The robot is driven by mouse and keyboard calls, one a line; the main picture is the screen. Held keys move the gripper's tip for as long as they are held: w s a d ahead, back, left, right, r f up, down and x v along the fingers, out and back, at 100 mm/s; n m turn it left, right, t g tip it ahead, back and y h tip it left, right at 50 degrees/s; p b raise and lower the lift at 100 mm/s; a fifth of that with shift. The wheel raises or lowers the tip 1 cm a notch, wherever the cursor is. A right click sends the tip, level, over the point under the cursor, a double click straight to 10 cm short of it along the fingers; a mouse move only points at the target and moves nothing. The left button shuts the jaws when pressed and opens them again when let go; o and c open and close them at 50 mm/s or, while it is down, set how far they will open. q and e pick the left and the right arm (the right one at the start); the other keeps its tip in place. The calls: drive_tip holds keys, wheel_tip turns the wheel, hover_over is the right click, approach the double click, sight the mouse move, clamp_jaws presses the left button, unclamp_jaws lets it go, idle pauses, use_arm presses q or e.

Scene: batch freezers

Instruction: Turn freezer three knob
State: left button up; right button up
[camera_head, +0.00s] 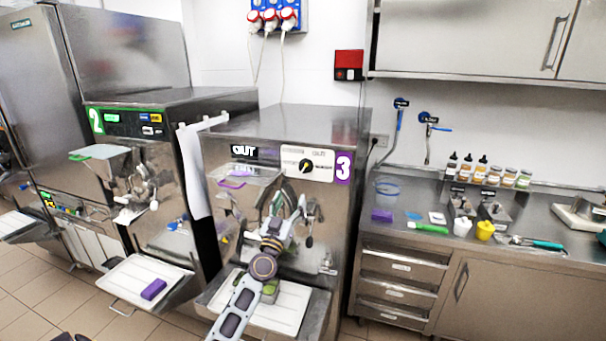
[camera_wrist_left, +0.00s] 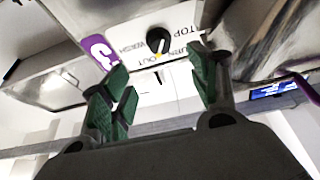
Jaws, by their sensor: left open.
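Freezer three (camera_head: 290,125) is the steel machine with the purple "3" label. Its knob (camera_head: 306,166) is black with a yellow mark and sits on a white dial panel (camera_head: 322,160) beside the label. In the left wrist view the knob (camera_wrist_left: 158,41) shows upside down, beyond and between the fingertips. My left gripper (camera_head: 288,206) is in front of freezer three, below the knob. In the left wrist view my left gripper (camera_wrist_left: 160,85) is open with green finger pads, empty, and apart from the knob. My right gripper is not in view.
Freezer two (camera_head: 140,125) stands to the left. A white tray (camera_head: 290,308) juts out under my left arm. A steel counter (camera_head: 400,205) with bottles, cups and tools is at the right. Metal dispenser parts surround my gripper.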

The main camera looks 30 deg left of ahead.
use_arm(q)
approach(304, 170)
drive_tip(key=shift+p+x, duration=0.6)
drive_tip(key=shift+x, duration=3.75)
drive_tip(key=shift+c, duration=0.4)
drive_tip(key=c, duration=1)
